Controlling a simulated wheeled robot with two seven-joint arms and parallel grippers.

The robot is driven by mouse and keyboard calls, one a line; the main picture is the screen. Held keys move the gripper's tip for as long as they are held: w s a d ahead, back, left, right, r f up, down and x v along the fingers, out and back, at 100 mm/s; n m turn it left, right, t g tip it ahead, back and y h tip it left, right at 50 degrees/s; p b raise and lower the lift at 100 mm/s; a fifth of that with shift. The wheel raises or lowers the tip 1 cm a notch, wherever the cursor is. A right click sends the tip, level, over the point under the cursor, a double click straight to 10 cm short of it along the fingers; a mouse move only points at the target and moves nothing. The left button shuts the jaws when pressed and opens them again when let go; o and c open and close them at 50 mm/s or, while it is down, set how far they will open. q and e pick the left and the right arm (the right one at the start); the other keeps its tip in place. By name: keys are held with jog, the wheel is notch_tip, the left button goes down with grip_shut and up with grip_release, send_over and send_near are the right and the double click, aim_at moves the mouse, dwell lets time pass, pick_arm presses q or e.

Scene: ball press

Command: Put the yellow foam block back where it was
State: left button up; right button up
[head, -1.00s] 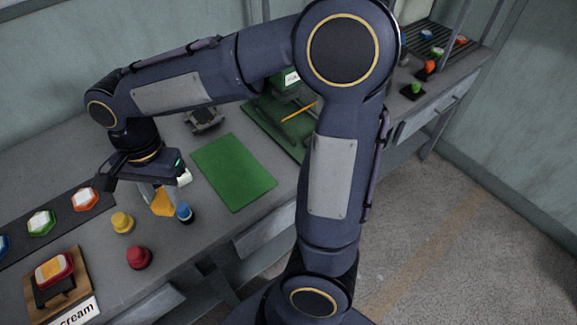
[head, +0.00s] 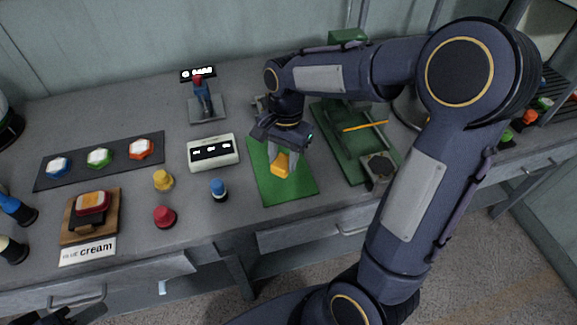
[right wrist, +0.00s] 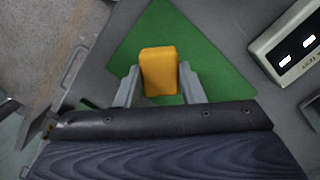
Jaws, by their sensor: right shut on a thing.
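The yellow foam block (head: 281,165) is between the fingers of my right gripper (head: 284,160), over the green mat (head: 295,191). In the right wrist view the block (right wrist: 159,70) sits between both fingers of the gripper (right wrist: 160,82), with the green mat (right wrist: 213,62) behind it. I cannot tell whether the block touches the mat. At the bottom left edge of the head view a dark part that seems to be my left gripper (head: 62,316) is cut off, so its jaws do not show clearly.
A white display box (head: 213,153) stands left of the mat. A green press base (head: 345,150) is at the right. A wooden stand (head: 75,228) with a "cream" label is at the left.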

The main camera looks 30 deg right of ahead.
jog(key=shift+w+d+f, duration=0.15)
jog(key=shift+d+f, duration=0.35)
jog(key=shift+f, duration=0.15)
jog(key=f, duration=0.3)
jog(key=shift+w+d+f, duration=0.1)
jog(key=shift+d+f, duration=0.05)
jog(key=shift+d, duration=0.2)
jog(key=shift+f, duration=0.3)
jog(key=shift+f+b, duration=0.1)
jog(key=shift+b, duration=0.2)
jog(key=o, duration=0.9)
